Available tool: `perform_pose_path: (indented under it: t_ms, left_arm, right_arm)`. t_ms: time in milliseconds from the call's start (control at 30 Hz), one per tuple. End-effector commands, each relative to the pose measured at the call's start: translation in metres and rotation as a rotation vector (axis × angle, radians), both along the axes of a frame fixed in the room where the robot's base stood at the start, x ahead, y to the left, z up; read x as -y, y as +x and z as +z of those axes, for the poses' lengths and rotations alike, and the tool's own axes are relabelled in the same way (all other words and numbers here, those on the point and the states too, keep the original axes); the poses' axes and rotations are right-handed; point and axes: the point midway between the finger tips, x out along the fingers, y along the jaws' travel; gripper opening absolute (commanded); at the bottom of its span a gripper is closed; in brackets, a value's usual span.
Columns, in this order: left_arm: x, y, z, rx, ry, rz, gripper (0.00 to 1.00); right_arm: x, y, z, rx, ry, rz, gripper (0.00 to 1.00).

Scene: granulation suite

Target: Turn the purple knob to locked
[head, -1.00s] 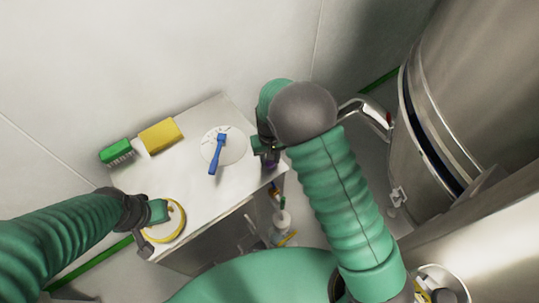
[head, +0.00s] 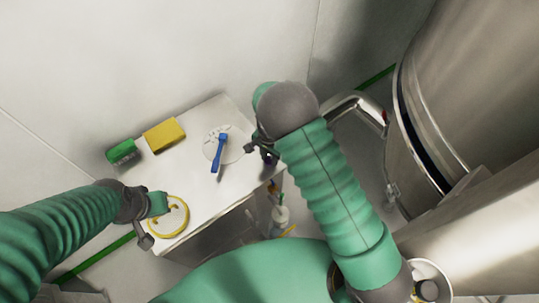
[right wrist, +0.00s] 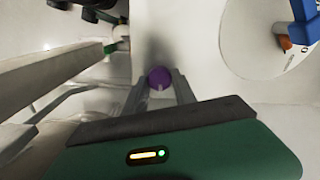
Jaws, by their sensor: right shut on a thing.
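The purple knob (right wrist: 160,77) shows in the right wrist view between the two fingertips of my right gripper (right wrist: 162,88). A small pale mark shows on its lower edge. My right gripper is shut on the knob. In the head view my right gripper (head: 262,150) is at the right edge of the white table, and my own arm mostly hides the knob there. I cannot read the knob's position labels. My left gripper (head: 158,203) is over the table's left end, at a yellow ring; its jaws are too small to judge.
A large steel vessel (head: 470,90) stands at the right. A bottle (head: 280,215) is below the table's edge.

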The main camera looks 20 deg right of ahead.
Motion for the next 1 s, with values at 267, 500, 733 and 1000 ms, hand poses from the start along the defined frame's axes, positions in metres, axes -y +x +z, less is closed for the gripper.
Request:
perform_pose_path:
  t_ms: [267, 500, 733, 1000]
  left_arm:
    - [0.0, 0.0, 0.0063, 0.0, 0.0, 0.0, 0.0]
    - [0.0, 0.0, 0.0073, 0.0, 0.0, 0.0, 0.0]
    - [0.0, 0.0, 0.0072, 0.0, 0.0, 0.0, 0.0]
    - [0.0, 0.0, 0.0072, 0.0, 0.0, 0.0, 0.0]
  right_arm:
    - [-0.0016, -0.0007, -0.0001, -0.001, 0.001, -0.117, 0.0]
    - [-0.0017, -0.0004, -0.0005, -0.001, 0.001, -0.152, 0.0]
    - [-0.0017, -0.0002, -0.0006, 0.0, 0.002, -0.155, 0.0]
    - [-0.0014, -0.0001, -0.0005, 0.0, 0.002, -0.154, 0.51]
